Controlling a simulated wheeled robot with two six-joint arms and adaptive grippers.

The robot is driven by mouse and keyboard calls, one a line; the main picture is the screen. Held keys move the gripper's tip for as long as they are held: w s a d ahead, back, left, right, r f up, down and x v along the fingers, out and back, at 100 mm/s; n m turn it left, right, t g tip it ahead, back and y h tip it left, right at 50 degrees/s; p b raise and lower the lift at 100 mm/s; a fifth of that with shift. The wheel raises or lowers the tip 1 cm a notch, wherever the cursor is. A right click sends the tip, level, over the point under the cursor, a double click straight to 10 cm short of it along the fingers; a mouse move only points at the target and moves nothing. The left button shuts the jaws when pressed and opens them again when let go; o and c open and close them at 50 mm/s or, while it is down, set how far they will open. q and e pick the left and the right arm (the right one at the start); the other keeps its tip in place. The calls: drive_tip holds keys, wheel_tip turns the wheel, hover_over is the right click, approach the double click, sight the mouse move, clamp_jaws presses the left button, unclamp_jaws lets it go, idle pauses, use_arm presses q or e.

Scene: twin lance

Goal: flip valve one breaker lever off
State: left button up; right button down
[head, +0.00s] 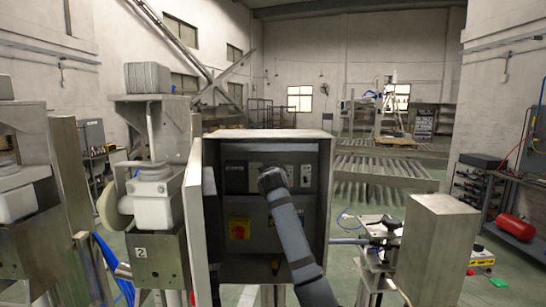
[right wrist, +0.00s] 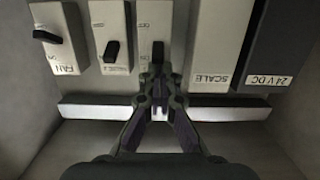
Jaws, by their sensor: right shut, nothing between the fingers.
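The open breaker cabinet (head: 315,141) stands in the middle of the head view. My right arm reaches into it, and its wrist hides the fingers there. In the right wrist view the picture is upside down. A row of breakers shows three black levers: the fan lever (right wrist: 47,36), a middle lever (right wrist: 111,50) and a third lever (right wrist: 158,52). My right gripper (right wrist: 158,82) is shut and empty, its tips right at the third lever's lower end. I cannot tell whether they touch. The gripper hides the label below that lever, and I cannot read which breaker is valve one.
Blocks labelled SCALE (right wrist: 214,50) and 24 V DC (right wrist: 268,50) sit right of the levers. A pale rail (right wrist: 90,111) runs below the breakers. The cabinet door (head: 193,220) stands open on the left.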

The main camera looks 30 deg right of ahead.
drive_tip(key=shift+s+a+f, duration=0.15)
drive_tip(key=shift+s, duration=0.2)
drive_tip(key=shift+w+f, duration=0.1)
